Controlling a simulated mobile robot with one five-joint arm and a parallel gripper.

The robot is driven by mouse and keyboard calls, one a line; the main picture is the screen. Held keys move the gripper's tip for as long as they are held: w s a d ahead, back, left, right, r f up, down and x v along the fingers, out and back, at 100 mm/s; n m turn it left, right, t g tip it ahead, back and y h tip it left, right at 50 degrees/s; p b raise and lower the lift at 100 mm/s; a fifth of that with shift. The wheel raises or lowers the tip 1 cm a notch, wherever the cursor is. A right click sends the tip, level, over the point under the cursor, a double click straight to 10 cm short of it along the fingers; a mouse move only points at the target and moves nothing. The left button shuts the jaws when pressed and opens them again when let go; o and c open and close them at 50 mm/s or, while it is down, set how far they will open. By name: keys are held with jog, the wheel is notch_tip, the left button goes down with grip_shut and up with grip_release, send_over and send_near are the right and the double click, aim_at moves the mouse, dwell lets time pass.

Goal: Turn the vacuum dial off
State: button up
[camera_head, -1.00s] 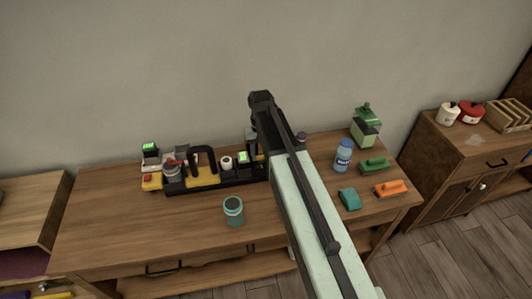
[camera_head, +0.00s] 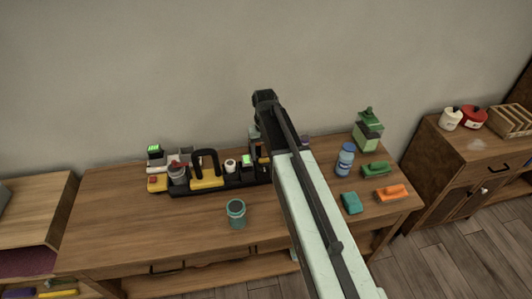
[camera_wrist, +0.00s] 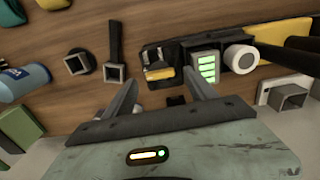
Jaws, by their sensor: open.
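A round white-topped knob (camera_head: 231,165) stands on a black tray on the workbench, beside a box with a green-lit display (camera_head: 247,160). I cannot tell for sure whether this knob is the vacuum dial. In the wrist view the white knob (camera_wrist: 242,57) is right of the green display (camera_wrist: 208,68), both right of my gripper. My gripper (camera_wrist: 160,79) is open and empty, its two fingers apart over the bench near the tray's end. A small black-and-yellow part (camera_wrist: 158,72) shows between the fingertips; I see no contact.
The black tray (camera_head: 235,183) also carries a yellow block with a black handle (camera_head: 206,172). A teal jar (camera_head: 236,212) stands in front. The bench's front left is clear.

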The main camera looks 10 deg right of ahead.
aim_at(265, 159)
notch_tip(265, 159, up, 6)
jog(key=p, duration=0.4)
jog(key=shift+f, duration=0.25)
jog(key=s+d, duration=0.1)
jog(key=s, duration=1.3)
jog(key=shift+s+d, duration=0.3)
jog(key=shift+d, duration=0.1)
jog(key=shift+c, duration=0.3)
